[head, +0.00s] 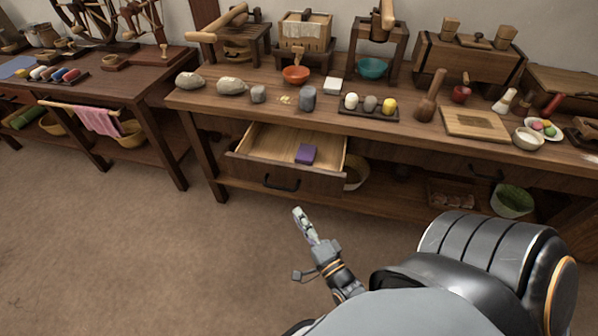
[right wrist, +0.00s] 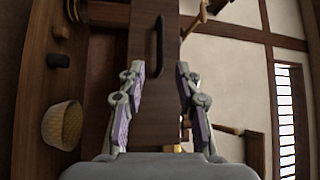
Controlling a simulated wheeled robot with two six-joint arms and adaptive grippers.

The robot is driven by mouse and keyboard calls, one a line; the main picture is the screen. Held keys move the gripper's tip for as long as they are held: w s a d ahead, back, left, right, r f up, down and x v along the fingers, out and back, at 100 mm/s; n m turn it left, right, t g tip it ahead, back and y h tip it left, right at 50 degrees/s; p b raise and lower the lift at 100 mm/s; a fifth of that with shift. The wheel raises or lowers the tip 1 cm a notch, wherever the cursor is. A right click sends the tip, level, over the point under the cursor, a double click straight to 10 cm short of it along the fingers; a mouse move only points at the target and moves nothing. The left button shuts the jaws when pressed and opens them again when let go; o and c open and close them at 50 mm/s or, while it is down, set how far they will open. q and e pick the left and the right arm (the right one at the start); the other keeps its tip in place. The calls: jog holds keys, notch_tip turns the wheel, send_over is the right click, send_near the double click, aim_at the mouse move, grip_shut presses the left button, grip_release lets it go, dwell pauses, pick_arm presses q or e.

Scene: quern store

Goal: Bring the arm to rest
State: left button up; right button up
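My right arm reaches in from the lower right of the head view. Its gripper (head: 301,222) is in front of the workbench, apart from the pulled-out drawer. In the right wrist view its fingers (right wrist: 159,75) are spread, with nothing between them. The open drawer (head: 262,149) holds a purple block (head: 306,153). Its front with a dark handle (right wrist: 158,45) shows beyond the fingertips in the right wrist view. My left gripper is in neither view.
The long workbench (head: 220,102) carries stones, an orange bowl (head: 295,75), a dark tray (head: 369,113) and a wooden board (head: 475,124). A basket (right wrist: 62,125) sits on its lower shelf. A second table (head: 110,90) stands left. The floor (head: 120,250) is clear.

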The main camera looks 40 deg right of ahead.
jog(key=s+a+f+n+g+y, duration=0.1)
jog(key=s+f+n+g, duration=0.1)
jog(key=f+n+g, duration=0.7)
jog(key=s+f+n+g+y, duration=0.1)
jog(key=s+f+n+g, duration=0.3)
jog(key=f, duration=0.8)
pick_arm(q)
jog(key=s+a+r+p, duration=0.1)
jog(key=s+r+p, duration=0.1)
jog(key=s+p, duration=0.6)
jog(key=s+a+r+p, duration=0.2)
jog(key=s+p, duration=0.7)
jog(key=p, duration=0.6)
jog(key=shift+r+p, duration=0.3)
jog(key=shift+p, duration=0.1)
pick_arm(e)
jog(key=s+d+n+g, duration=0.2)
jog(key=s, duration=0.9)
jog(key=s+d+r+n+g+h, duration=0.1)
jog(key=s+d+n+g, duration=0.1)
jog(key=s, duration=0.9)
jog(key=shift+r+n+g, duration=0.25)
jog(key=shift+n+g, duration=0.05)
jog(key=shift+g, duration=0.3)
